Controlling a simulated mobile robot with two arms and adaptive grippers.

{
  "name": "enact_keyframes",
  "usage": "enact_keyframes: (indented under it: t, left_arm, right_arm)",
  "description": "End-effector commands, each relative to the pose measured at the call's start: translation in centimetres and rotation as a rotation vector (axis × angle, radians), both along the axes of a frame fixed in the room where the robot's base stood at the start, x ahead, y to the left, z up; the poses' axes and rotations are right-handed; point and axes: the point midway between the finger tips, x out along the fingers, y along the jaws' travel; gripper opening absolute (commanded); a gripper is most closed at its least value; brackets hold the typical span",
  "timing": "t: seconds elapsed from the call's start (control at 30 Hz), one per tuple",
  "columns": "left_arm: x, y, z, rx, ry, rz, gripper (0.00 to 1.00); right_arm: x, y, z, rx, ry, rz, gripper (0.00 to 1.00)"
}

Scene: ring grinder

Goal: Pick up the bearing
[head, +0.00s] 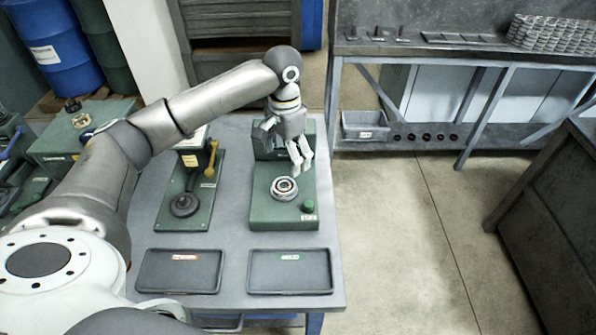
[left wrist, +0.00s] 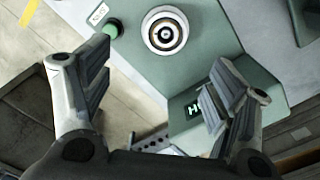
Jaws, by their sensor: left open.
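The bearing (head: 284,188) is a metal ring lying on the green base of a machine (head: 262,215) on the grey table. In the left wrist view the bearing (left wrist: 165,32) shows near the top middle, a ring with a dark-lined centre on the green plate. My left gripper (head: 302,163) is open and empty, above and just behind the bearing, apart from it. In the left wrist view its two fingers (left wrist: 160,85) are spread wide, with the bearing beyond their tips. My right gripper is not in view.
A green button (head: 309,207) sits beside the bearing. A second green machine with a yellow lever (head: 211,160) stands to the left. Two dark trays (head: 180,271) (head: 290,271) lie at the table's front. The floor to the right is clear up to a workbench (head: 430,50).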

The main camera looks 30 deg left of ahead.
Motion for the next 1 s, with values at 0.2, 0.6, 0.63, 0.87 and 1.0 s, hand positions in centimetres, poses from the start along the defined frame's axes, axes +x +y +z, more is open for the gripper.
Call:
enact_keyframes:
  t: [0.2, 0.6, 0.63, 0.87, 1.0]
  left_arm:
    - [-0.1, 0.2, -2.1, 0.001, 0.007, 0.006, 0.8]
    - [-0.3, 0.5, -6.3, 0.001, 0.005, 0.004, 0.8]
    - [-0.3, 0.6, -6.6, 0.001, 0.006, 0.005, 0.8]
    - [-0.5, 0.9, -9.9, 0.0, 0.003, 0.003, 0.8]
    - [-0.5, 0.9, -10.7, 0.0, 0.001, 0.002, 0.8]
  right_arm:
    - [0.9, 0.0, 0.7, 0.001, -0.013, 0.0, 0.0]
    - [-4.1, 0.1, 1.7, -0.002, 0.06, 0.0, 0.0]
    - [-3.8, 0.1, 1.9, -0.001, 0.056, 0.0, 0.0]
    - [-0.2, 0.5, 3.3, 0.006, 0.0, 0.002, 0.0]
    - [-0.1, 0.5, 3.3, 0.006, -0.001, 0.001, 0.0]
